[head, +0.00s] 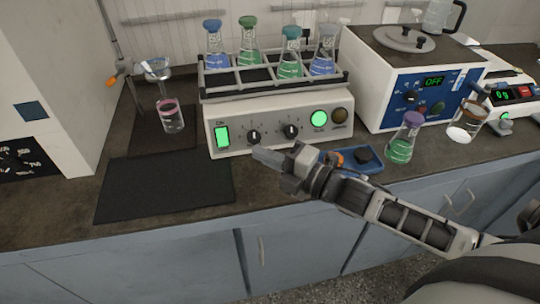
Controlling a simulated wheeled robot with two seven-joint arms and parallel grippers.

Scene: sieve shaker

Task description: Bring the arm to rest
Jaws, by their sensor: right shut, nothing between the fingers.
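My right arm reaches in from the lower right. Its gripper (268,158) is shut and empty, and hangs above the bench's front part, just in front of the shaker (232,138). The shaker carries several stoppered flasks in its metal rack, holding blue or green liquid. Its left switch and a round button glow green. My left gripper is not in view.
A blue tray (374,166) with small items lies behind my right wrist. A purple-stoppered flask (402,142) and a beaker (467,122) stand to its right. A blue-panelled device (380,92) reads OFF. The black mat (165,187) at left is clear.

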